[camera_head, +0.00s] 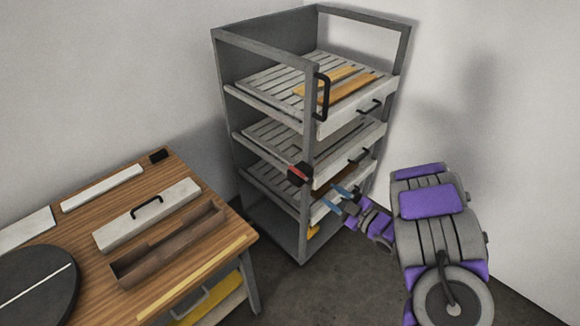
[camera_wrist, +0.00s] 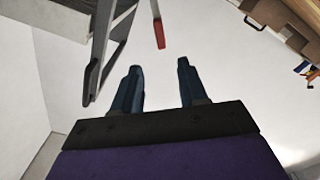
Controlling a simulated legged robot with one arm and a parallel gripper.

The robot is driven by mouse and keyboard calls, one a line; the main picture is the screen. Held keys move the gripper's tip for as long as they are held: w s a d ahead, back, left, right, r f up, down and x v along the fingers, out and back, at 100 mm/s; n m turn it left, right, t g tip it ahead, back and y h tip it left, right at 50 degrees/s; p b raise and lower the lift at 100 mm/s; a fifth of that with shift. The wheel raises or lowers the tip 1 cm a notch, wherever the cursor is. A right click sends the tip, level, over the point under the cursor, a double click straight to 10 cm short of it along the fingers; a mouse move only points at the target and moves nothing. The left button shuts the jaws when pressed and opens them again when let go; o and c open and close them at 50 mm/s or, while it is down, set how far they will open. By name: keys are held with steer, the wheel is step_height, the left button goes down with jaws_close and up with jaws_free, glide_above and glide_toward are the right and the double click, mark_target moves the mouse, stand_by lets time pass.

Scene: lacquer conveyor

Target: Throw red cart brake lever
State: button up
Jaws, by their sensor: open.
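The red lever (camera_head: 298,171) sits with a black block on the front post of the grey cart (camera_head: 309,215), at about the height of its lower drawers. In the wrist view the red lever tip (camera_wrist: 159,33) hangs near the top middle, just beyond the fingers. My gripper (camera_head: 336,198) is open and empty, to the right of and a little below the lever in the head view. The wrist view shows its two blue fingers (camera_wrist: 155,65) spread apart, with the lever tip ahead of the gap and not touching either finger.
The cart carries slatted drawers with black handles (camera_head: 323,95). Walls stand behind the cart and to the right.

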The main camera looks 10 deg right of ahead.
mark_target(293, 170)
steer(key=b+x, duration=0.2)
steer(key=x, duration=1.5)
steer(key=shift+a+b, duration=0.1)
steer(key=shift+b, duration=0.3)
jaws_close()
steer(key=shift+f, duration=0.1)
